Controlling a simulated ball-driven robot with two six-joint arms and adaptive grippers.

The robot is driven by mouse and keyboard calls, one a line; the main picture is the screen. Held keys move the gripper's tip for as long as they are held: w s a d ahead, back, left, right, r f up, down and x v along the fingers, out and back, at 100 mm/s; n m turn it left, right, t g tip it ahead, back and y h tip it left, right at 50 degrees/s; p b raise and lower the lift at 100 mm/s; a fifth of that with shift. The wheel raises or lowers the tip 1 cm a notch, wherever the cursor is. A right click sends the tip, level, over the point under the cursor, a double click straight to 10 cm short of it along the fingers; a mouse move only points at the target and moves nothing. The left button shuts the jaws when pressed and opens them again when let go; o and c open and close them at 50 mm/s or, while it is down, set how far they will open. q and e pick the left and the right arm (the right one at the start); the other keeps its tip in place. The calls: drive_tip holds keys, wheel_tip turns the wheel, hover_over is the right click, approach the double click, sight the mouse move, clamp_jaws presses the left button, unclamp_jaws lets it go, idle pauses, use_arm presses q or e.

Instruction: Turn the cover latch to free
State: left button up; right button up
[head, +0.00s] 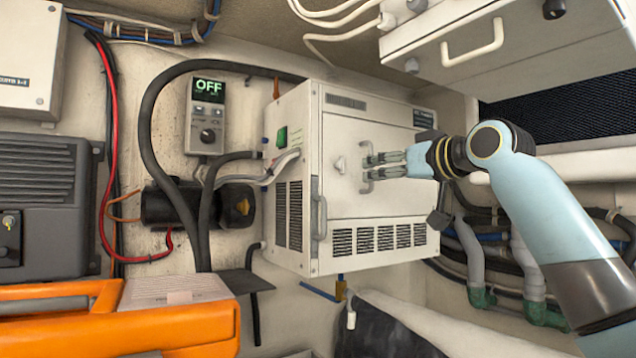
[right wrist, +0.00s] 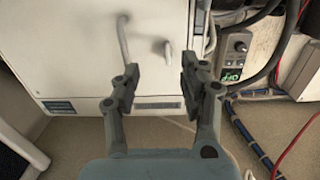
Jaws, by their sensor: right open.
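The cover latch (head: 340,165) is a small pale knob on the front cover (head: 385,200) of a white box unit. In the right wrist view the latch (right wrist: 168,52) lies ahead, roughly between the fingers and nearer the right one. My right gripper (head: 369,166) comes in from the right in the head view. Its fingers are apart with nothing between them, and its tips are just right of the latch. In the right wrist view the open gripper (right wrist: 160,72) faces the cover. I cannot tell whether it touches anything. My left gripper is not in view.
A bar handle (head: 367,170) stands on the cover beside the fingertips. A controller showing OFF (head: 207,115) hangs left of the unit among thick hoses. A white cabinet (head: 500,45) overhangs at upper right. An orange object (head: 205,325) fills the lower left.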

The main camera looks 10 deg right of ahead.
sight(345, 157)
drive_tip(key=shift+t+y, duration=0.3)
drive_tip(key=w+a+r+p, duration=0.1)
drive_tip(key=w, duration=0.2)
drive_tip(key=w+a+r+p, duration=0.1)
drive_tip(key=w+a, duration=0.1)
drive_tip(key=w, duration=0.1)
drive_tip(key=w+a+r+p, duration=0.1)
drive_tip(key=w, duration=0.2)
drive_tip(key=shift+w+a+r, duration=0.3)
drive_tip(key=shift+w, duration=0.05)
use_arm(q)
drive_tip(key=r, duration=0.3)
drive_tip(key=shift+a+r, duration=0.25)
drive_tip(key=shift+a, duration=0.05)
use_arm(e)
clamp_jaws()
